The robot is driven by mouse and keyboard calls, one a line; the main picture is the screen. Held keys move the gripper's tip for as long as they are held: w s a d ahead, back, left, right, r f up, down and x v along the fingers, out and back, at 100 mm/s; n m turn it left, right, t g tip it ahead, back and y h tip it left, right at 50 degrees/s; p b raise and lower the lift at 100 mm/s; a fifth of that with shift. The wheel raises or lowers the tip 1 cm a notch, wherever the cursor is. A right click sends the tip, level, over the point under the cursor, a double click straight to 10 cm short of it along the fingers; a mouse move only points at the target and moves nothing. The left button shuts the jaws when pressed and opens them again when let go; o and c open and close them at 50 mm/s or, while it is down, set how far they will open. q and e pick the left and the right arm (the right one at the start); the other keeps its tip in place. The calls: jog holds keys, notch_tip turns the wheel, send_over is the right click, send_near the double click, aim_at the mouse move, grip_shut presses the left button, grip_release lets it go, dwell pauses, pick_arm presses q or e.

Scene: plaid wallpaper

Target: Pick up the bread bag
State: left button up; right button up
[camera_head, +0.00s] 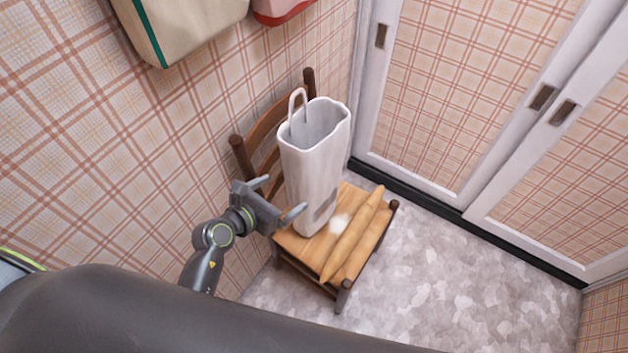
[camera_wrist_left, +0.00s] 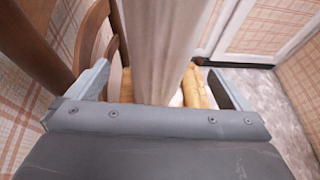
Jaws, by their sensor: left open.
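The bread bag (camera_head: 307,168) is a tall white bag with an open top and a handle loop. It stands upright on the seat of a wooden chair (camera_head: 297,243). My left gripper (camera_head: 279,198) is open, just left of the bag's lower part in the head view. In the left wrist view the bag (camera_wrist_left: 167,50) rises ahead, between the two spread fingers of the gripper (camera_wrist_left: 165,88). I cannot tell whether the fingers touch it. The bag's lowest part is hidden there by the gripper body. My right gripper is not in view.
Long bread loaves (camera_head: 352,236) lie on the seat right of the bag, also seen in the left wrist view (camera_wrist_left: 196,88). The chair back (camera_head: 268,137) stands behind the bag, near the plaid wall. Sliding doors (camera_head: 470,80) stand at the right. The grey floor (camera_head: 440,270) is clear.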

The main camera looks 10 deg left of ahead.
aim_at(294, 186)
pick_arm(q)
jog(key=x, duration=0.8)
jog(key=shift+a+f, duration=0.1)
jog(key=c, duration=1.1)
